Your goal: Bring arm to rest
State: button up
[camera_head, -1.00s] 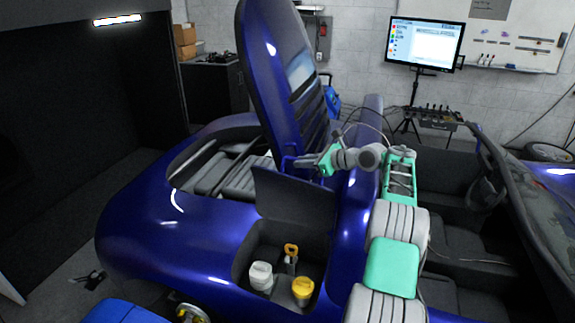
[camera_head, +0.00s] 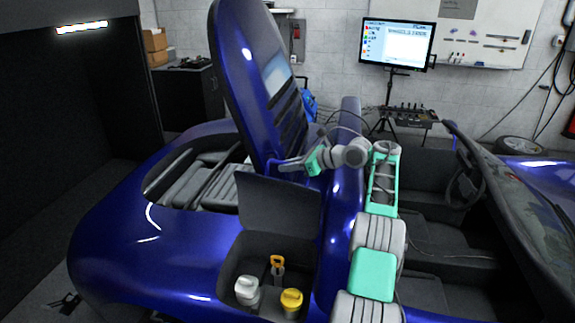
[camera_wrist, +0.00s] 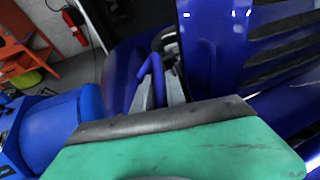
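My arm (camera_head: 372,274), in grey and green links, rises at the right of the open compartment in the blue car (camera_head: 175,270) and bends left at its top. My gripper (camera_head: 277,165) is at the foot of the raised blue engine lid (camera_head: 252,75), above the bay edge. In the wrist view the grey fingers (camera_wrist: 160,92) point toward blue bodywork, with a bent blue bar beside or between them. I cannot tell whether they touch the bar or how wide they are apart.
A monitor (camera_head: 397,44) and seats are to the right. A dark cabinet (camera_head: 188,95) is behind.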

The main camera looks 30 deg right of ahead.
jog(key=o, duration=0.3)
jog(key=shift+r, duration=0.1)
